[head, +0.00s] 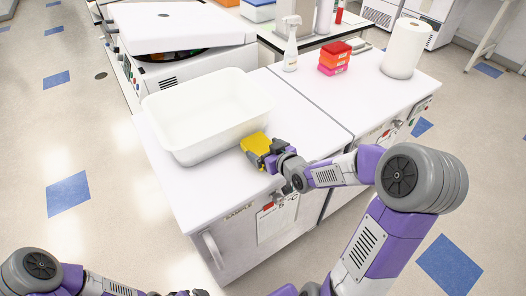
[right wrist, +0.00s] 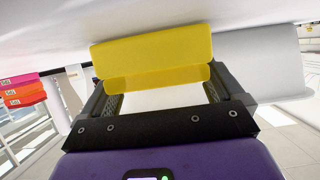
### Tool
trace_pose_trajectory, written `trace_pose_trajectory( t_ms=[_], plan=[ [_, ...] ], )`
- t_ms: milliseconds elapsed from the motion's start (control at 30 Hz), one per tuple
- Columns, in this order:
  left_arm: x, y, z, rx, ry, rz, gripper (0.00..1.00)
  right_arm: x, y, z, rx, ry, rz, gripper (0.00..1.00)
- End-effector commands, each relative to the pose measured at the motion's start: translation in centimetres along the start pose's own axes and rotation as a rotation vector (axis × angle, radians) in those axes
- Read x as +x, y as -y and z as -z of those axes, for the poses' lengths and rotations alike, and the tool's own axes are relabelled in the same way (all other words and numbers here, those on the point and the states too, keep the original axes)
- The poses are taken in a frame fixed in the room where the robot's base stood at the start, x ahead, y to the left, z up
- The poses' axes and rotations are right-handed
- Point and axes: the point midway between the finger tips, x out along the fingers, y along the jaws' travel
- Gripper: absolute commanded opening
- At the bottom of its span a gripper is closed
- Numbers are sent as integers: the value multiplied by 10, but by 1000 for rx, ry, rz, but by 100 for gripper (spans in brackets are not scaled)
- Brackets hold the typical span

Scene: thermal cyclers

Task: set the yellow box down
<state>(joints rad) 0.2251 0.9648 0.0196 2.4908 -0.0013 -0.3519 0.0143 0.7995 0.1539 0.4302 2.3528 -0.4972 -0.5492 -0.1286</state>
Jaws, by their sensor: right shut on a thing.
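The yellow box (head: 254,144) is at the front edge side of the white SAMPLE bench, just right of the white tub. My right gripper (head: 266,154) is shut on it from the front right. In the right wrist view the yellow box (right wrist: 150,60) lies between the two dark fingers (right wrist: 160,98), close to the white bench surface. I cannot tell whether it touches that surface. My left arm enters at the bottom left of the head view; its end is cut off by the bottom edge, so its fingers cannot be made out.
The white tub (head: 208,112) stands close beside the box on the left. The bench top (head: 305,125) is bare to the right. Pink and red racks (head: 334,60), a spray bottle (head: 291,48) and a paper roll (head: 405,48) stand farther back. An open-lidded machine (head: 185,50) is behind the tub.

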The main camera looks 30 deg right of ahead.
Motion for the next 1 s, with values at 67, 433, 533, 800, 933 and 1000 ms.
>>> trace_pose_trajectory(
  t_ms=[67,433,533,800,933,1000],
  plan=[
    [-1,-1,0,0,0,0,100,0,0,2,-1,-2,0,60],
    [2,0,0,0,-1,0,100,1,0,-1,-1,-1,0,100],
    [1,0,0,0,-1,0,100,0,0,0,-1,-1,0,100],
    [-17,-6,0,1,-1,0,100,-35,-1,5,-2,1,-4,100],
    [-31,-12,-1,0,-1,0,100,-68,-1,6,-1,1,-5,100],
    [-17,-7,0,1,-2,-1,100,-70,-1,2,-6,-7,-2,100]
  ],
)
